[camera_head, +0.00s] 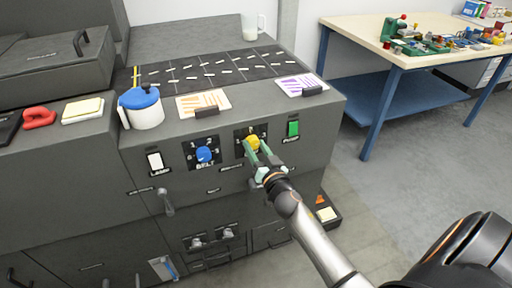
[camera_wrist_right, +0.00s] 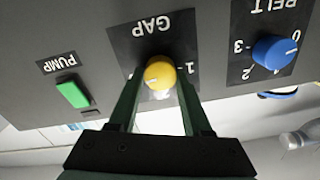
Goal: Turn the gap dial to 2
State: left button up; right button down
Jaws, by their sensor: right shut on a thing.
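The gap dial (camera_head: 253,141) is a yellow round knob on a black plate on the machine's grey front. It also shows in the right wrist view (camera_wrist_right: 160,72), where the word GAP (camera_wrist_right: 165,24) appears upside down. My right gripper (camera_head: 254,147) reaches it from the front, with one finger on each side of the knob, shut on it. In the right wrist view a "1" shows beside the right finger. The other numbers are mostly hidden by the fingers, and the knob's pointer is not clear. My left gripper is not in view.
The blue belt dial (camera_head: 204,154) sits left of the gap dial, and the green pump switch (camera_head: 293,128) to its right. A white lamp switch (camera_head: 155,161) is farther left. A blue-lidded pot (camera_head: 144,109) stands on the machine top. A table (camera_head: 345,24) stands at the right.

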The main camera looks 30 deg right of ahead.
jog(key=shift+n, duration=0.3)
jog(key=n, duration=0.3)
jog(key=shift+a+n, duration=0.1)
jog(key=shift+n, duration=0.2)
jog(key=n, duration=0.3)
jog(key=shift+n, duration=0.3)
jog(key=n, duration=0.4)
jog(key=shift+a+n, duration=0.1)
jog(key=shift+n, duration=2)
jog(key=shift+c, duration=1.7)
grip_release()
